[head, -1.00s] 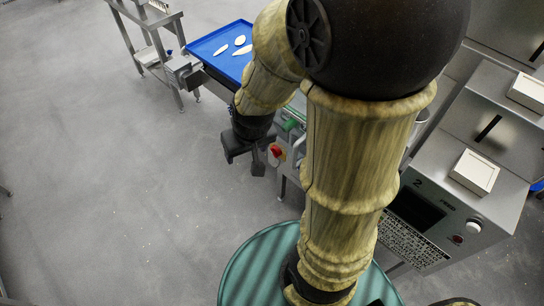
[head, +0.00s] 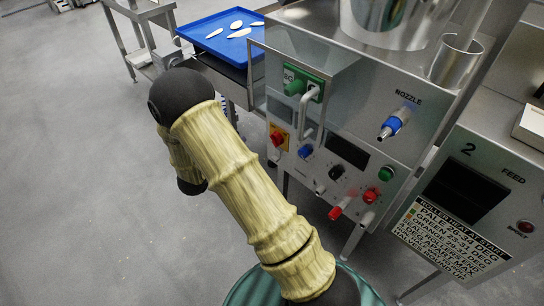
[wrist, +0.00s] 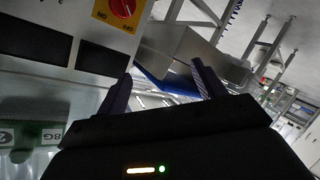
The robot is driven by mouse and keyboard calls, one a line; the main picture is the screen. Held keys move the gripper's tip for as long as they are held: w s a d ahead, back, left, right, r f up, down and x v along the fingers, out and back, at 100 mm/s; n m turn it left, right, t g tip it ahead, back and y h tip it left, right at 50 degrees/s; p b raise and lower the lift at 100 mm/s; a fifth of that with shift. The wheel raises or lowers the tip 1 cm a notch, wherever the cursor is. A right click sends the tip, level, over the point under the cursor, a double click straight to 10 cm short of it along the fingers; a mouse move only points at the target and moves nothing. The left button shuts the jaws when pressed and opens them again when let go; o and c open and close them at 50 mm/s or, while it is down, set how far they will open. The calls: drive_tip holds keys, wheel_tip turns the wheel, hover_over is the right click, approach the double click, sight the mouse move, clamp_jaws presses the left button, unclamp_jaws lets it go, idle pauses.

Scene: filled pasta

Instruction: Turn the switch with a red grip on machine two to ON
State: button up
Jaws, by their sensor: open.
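A red rotary grip on a yellow-orange plate (head: 277,138) is on the left edge of the nozzle machine (head: 330,120) in the head view. The red grip (wrist: 122,8) also shows at the top of the wrist view, cut by the frame edge, its plate lettering upside down. Its setting is unclear. My gripper (wrist: 160,86) is open and empty, apart from the red grip. In the head view its fingers are hidden behind my arm.
A blue tray (head: 222,38) with pale pieces stands behind. Grey floor at the left is clear.

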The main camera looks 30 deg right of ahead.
sight(273, 142)
drive_tip(key=s+f+g+h+b, duration=0.1)
drive_tip(key=s+f+h+b, duration=0.3)
drive_tip(key=f, duration=0.4)
drive_tip(key=shift+s+d+f+g+h+b, duration=0.3)
drive_tip(key=shift+d+f+g+h+b, duration=0.1)
drive_tip(key=shift+h, duration=0.5)
drive_tip(key=b+x, duration=0.4)
drive_tip(key=x, duration=1.3)
drive_tip(key=shift+w+d, duration=0.15)
drive_tip(key=shift+w, duration=0.1)
drive_tip(key=shift+c, duration=0.4)
drive_tip(key=c, duration=0.9)
